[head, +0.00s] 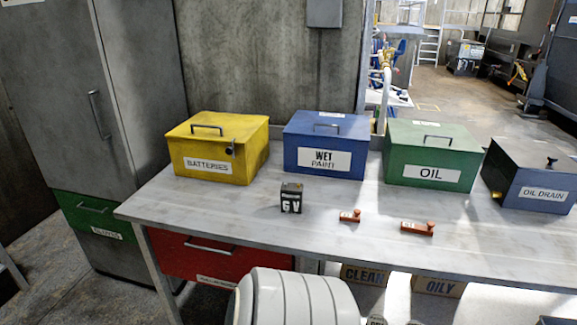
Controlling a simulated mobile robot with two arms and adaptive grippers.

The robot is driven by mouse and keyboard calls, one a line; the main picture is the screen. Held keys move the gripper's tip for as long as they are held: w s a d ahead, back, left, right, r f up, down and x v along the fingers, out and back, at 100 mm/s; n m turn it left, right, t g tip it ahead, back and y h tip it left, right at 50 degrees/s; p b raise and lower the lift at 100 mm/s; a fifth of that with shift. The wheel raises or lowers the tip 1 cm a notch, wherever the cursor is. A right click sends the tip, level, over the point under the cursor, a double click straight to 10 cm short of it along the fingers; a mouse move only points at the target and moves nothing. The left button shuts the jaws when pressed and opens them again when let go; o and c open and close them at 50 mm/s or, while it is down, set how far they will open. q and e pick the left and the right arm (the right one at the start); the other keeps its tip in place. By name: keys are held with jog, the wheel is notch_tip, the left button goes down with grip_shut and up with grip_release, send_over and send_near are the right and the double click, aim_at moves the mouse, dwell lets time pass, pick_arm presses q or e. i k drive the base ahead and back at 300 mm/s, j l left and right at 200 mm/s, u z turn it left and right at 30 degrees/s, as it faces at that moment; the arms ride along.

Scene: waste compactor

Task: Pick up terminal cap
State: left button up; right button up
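Two small orange-red pieces with pale labels lie apart on the grey workbench (245,240) in the head view. They look like terminal caps. The left one (350,216) is smaller and lies to the right of the battery. The right one (417,228) is longer, lies closer to the front edge and has a raised knob at its right end. A small black battery (291,198) marked 6V stands upright on the bench. Their label text is too small to read. Neither of my grippers shows.
A yellow BATTERIES box (219,148), a blue WET PAINT box (325,146), a green OIL box (432,154) and an OIL DRAIN box (531,175) line the bench's back, lids shut. A red drawer (215,258) sits beneath. The front strip is mostly clear. A grey cabinet (110,110) stands left.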

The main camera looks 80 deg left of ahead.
aim_at(355, 218)
jog(key=u, duration=2.7)
